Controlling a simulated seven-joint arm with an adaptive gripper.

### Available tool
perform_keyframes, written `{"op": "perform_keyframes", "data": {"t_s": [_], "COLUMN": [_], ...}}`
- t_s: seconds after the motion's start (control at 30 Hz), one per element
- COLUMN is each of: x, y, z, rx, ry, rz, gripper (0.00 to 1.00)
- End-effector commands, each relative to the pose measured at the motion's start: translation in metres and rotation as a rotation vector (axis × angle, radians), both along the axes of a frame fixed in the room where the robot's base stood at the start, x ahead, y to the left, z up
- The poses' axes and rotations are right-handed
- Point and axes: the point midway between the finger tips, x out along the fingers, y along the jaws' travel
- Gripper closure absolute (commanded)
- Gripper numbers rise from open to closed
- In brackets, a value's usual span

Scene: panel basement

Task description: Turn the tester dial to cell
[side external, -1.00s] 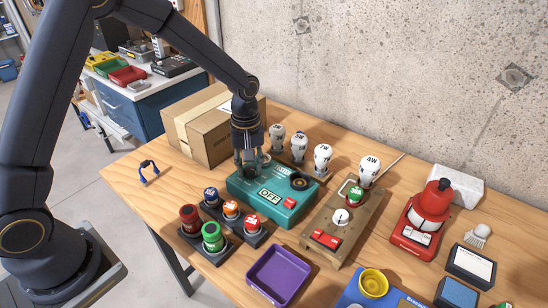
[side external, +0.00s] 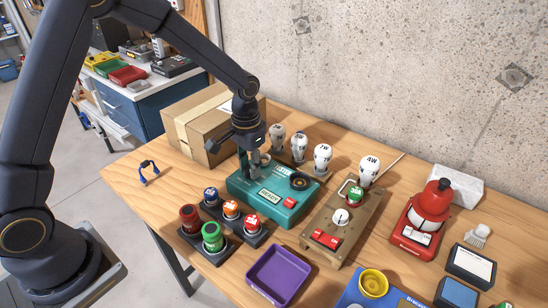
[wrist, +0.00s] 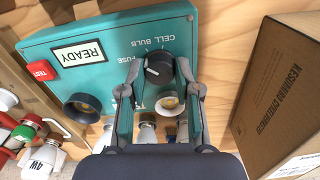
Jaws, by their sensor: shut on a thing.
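The teal tester (side external: 262,216) sits on the wooden table, and it also shows in the wrist view (wrist: 100,82). Its display (wrist: 80,53) reads READY, upside down in the wrist view. The black dial (wrist: 158,70) has CELL, BULB and FUSE printed around it. My gripper (wrist: 158,66) is shut on the dial, one finger on each side. A pale mark shows on the dial's face; I cannot tell surely which label it points to. In the side view my gripper (side external: 251,173) reaches down at the tester's back left and hides the dial.
A cardboard box (side external: 203,130) stands close behind the gripper. White bulbs (side external: 299,147) stand along the back. Coloured cells (side external: 212,237) in dark holders are in front. A wooden lamp board (side external: 340,240) is to the right, and a purple tray (side external: 278,275) is near the front.

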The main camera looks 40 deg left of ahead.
Motion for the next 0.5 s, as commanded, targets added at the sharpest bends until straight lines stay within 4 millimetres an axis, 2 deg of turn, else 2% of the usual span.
{"op": "perform_keyframes", "data": {"t_s": [0.5], "x": [0.0009], "y": [-0.0003], "z": [0.0012], "rx": [0.000], "ry": [-0.003], "rz": [-0.488], "gripper": [1.00]}}
